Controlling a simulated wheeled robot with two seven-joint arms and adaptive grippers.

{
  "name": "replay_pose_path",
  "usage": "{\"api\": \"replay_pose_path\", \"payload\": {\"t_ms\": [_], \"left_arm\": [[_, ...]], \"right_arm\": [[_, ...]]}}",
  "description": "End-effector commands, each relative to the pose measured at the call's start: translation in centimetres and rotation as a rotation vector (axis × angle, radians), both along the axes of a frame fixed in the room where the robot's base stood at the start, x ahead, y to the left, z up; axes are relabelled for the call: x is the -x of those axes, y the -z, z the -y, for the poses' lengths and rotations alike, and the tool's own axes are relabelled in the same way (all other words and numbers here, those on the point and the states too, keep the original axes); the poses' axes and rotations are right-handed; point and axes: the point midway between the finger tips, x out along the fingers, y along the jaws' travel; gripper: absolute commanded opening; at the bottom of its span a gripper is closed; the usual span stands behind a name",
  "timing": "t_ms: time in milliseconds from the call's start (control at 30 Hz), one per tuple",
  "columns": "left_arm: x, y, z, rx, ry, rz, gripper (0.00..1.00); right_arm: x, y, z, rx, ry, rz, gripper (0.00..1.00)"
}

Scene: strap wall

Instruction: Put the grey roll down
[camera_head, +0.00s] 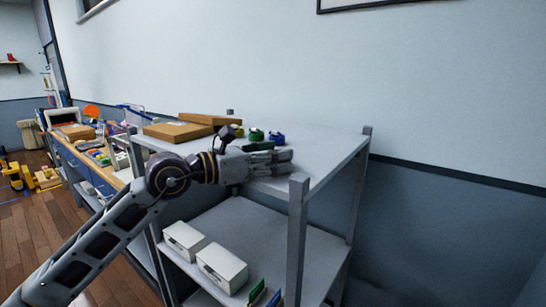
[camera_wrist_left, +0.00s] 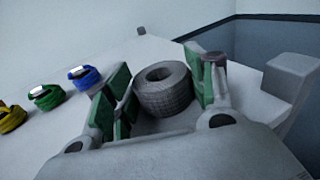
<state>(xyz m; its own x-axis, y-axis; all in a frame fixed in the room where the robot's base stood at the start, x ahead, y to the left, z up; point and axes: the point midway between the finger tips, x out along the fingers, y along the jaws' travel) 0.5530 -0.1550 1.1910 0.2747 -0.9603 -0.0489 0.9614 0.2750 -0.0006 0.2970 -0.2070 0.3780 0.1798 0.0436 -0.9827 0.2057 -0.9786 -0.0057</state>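The grey roll (camera_wrist_left: 164,90), a ribbed coil with a hole in its middle, sits between the green-padded fingers of my left gripper (camera_wrist_left: 160,85) in the left wrist view. The pads lie close against its two sides, and the gripper looks shut on it. In the head view my left gripper (camera_head: 275,162) is over the front right part of the grey rack's top shelf (camera_head: 325,148). Whether the roll's underside touches the shelf is hard to tell. My right gripper is not in view.
Yellow (camera_wrist_left: 12,118), green (camera_wrist_left: 46,97) and blue (camera_wrist_left: 84,77) rolls stand in a row left of the gripper. Brown boxes (camera_head: 178,131) lie farther left on the shelf. A corner post (camera_head: 299,188) rises near the gripper. White boxes (camera_head: 222,267) stand on the shelf below.

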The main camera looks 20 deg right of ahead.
Motion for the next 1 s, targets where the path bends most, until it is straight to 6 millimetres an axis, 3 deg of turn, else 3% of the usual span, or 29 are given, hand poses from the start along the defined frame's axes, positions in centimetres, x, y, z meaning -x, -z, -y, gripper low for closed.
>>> {"api": "replay_pose_path", "payload": {"t_ms": [100,667,800,1000], "left_arm": [[0.0,0.0,0.0,0.000,0.000,0.000,0.73],[0.0,-0.3,0.0,0.000,0.000,0.000,0.73],[0.2,-0.2,-0.9,-0.001,-0.001,0.000,0.73],[0.8,-0.3,-2.9,-0.001,-0.001,0.001,0.73]], "right_arm": [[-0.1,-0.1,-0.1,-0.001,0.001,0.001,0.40],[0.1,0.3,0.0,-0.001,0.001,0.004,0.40],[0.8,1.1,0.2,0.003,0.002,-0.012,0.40],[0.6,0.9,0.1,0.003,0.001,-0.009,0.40]]}}
